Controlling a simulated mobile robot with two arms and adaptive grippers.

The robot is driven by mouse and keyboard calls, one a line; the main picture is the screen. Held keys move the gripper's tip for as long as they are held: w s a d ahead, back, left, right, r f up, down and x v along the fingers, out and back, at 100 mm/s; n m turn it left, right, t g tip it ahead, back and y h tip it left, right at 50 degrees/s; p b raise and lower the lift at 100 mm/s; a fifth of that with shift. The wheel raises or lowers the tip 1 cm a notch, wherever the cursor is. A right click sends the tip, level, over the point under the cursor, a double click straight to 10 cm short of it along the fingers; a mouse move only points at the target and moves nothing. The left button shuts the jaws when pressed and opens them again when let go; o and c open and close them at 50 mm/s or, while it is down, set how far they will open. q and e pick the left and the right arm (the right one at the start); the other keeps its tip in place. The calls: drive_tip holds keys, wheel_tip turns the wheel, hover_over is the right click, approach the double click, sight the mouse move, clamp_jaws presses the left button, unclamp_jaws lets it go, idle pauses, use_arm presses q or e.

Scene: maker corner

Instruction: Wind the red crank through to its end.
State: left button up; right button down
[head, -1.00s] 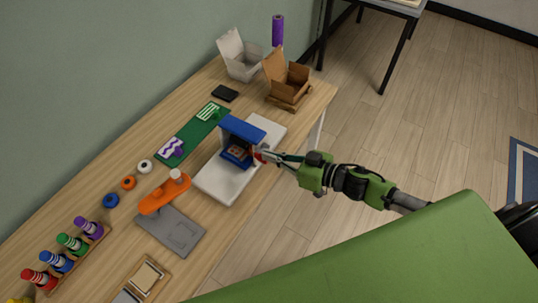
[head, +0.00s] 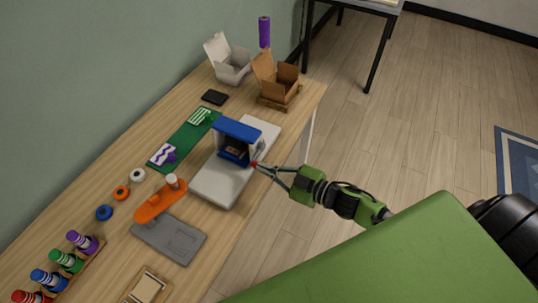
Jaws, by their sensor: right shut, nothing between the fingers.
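A blue press-like device (head: 236,142) stands on a pale grey base plate (head: 217,186) on the workbench. The red crank (head: 254,164) shows as a small red spot at the device's right side, most of it hidden by my fingers or too small to make out. My right gripper (head: 259,167) reaches in from the right with its fingertips at the red crank. Its fingers are shut with nothing held between them; I cannot tell whether they touch the crank. My left gripper is not in view.
The floor on the right is free.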

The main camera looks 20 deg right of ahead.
wheel_tip(320, 180, down, 5)
drive_tip(key=n+b, duration=0.2)
drive_tip(key=b, duration=0.1)
drive_tip(key=n+t+b, duration=0.1)
drive_tip(key=n+b, duration=0.2)
drive_tip(key=shift+w+d+f+t+h, duration=0.1)
drive_tip(key=shift+d+f+t+h, duration=0.05)
drive_tip(key=shift+t+h, duration=0.15)
idle(0.4)
